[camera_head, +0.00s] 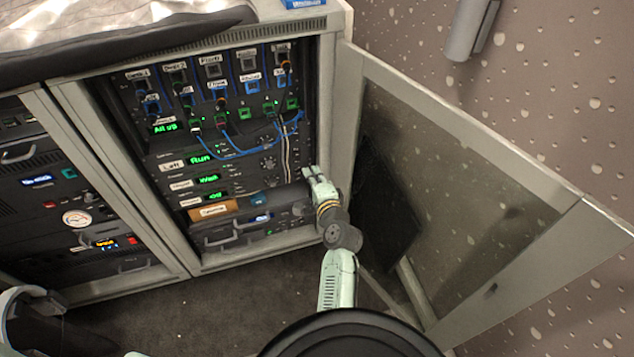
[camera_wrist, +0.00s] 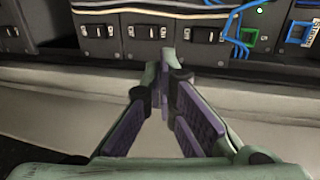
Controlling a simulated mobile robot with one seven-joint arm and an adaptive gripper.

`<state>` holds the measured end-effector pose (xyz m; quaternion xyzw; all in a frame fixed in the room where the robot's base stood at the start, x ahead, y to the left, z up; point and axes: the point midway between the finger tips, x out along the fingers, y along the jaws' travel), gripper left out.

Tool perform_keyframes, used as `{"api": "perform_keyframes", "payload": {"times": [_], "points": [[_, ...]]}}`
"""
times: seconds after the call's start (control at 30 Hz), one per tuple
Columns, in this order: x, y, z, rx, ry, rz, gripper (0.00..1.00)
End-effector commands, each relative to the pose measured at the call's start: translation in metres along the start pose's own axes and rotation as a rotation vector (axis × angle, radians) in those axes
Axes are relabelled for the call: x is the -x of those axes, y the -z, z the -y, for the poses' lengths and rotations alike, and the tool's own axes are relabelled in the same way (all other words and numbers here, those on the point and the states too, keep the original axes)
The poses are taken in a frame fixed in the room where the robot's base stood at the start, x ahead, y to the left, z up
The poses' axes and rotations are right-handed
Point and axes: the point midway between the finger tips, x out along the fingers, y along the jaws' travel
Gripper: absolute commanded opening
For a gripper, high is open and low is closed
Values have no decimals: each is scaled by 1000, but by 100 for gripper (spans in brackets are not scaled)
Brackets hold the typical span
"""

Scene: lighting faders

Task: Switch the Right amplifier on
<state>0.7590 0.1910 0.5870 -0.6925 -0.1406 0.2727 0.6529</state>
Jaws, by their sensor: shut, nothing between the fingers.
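The amplifier units sit in the right-hand rack, one above another. The top one has a label (camera_head: 172,165) that looks like "Left" and a green "Run" display (camera_head: 200,158). The unit below has a label (camera_head: 181,185) too small to read surely and a green display (camera_head: 208,179) that looks like "Wait". A third display (camera_head: 214,195) looks like "Off". My gripper (camera_head: 314,173) is at the rack's right edge, fingers together and empty. In the wrist view its fingertips (camera_wrist: 163,66) are just short of a row of black switches, including a middle one (camera_wrist: 145,31) and another (camera_wrist: 205,34).
The open glazed door (camera_head: 455,170) stands to the right of my arm. Blue cables (camera_head: 240,152) hang across the rack front. The light frame edge (camera_wrist: 60,85) lies under my fingers. A second rack (camera_head: 70,200) stands at the left.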

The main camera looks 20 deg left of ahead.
Motion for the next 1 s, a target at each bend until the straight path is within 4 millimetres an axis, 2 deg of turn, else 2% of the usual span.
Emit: {"api": "perform_keyframes", "payload": {"times": [0.1,0.3,0.9,0.97,1.0], "points": [[21,1,4,1,1,-3,0],[36,0,9,1,1,-1,0],[37,0,10,1,1,-1,0],[34,-3,20,24,17,3,0],[31,-7,32,51,35,6,0]]}}
